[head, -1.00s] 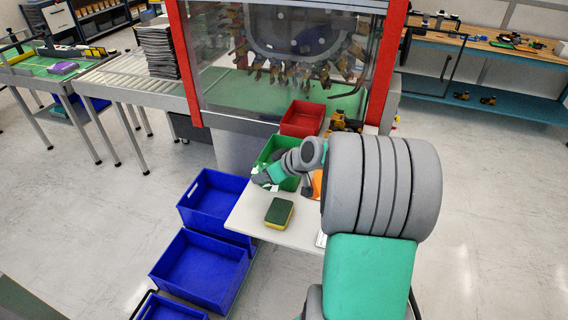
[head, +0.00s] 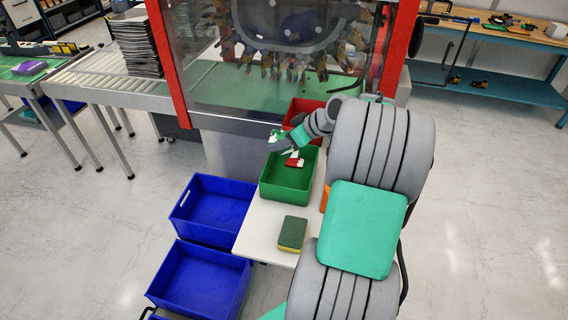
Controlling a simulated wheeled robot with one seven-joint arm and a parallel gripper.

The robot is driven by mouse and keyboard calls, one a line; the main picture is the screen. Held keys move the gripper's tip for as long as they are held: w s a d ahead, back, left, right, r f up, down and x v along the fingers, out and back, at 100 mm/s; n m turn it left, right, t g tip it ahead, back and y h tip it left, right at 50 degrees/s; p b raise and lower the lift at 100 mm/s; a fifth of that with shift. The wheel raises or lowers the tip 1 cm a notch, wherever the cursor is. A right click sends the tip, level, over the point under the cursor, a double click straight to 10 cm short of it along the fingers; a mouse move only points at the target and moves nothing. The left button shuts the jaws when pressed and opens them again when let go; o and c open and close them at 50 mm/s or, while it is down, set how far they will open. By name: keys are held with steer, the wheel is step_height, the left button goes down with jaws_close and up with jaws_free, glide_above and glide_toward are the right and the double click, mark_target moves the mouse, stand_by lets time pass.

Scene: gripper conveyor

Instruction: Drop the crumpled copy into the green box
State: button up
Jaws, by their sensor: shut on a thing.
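The green box (head: 288,195) stands open on the small white table, in front of the machine. My gripper (head: 289,152) is over the back part of the box, pointing down. It is shut on a small red and white piece, which looks like the crumpled copy (head: 294,162). The copy shows against the inside of the box; its exact height above the floor of the box cannot be told. My gripper's fingers are small and partly hidden by my wrist.
A green and yellow sponge (head: 292,232) lies on the white table (head: 262,222) in front of the box. A red box (head: 302,108) stands behind it, partly hidden by my arm. Blue crates (head: 212,207) stand at the left. An orange thing (head: 325,198) shows beside my arm.

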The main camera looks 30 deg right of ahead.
steer(key=shift+s+a+f, duration=0.1)
steer(key=shift+s+f, duration=0.05)
steer(key=shift+f, duration=0.2)
steer(key=f+b, duration=0.2)
steer(key=f, duration=0.1)
steer(key=f+b, duration=0.1)
steer(key=f, duration=0.1)
steer(key=shift+s+d, duration=0.2)
steer(key=shift+d, duration=0.15)
steer(key=o, duration=1.5)
steer(key=b+v, duration=0.1)
steer(key=v, duration=0.6)
steer(key=shift+s+r, duration=0.25)
steer(key=shift+s, duration=0.05)
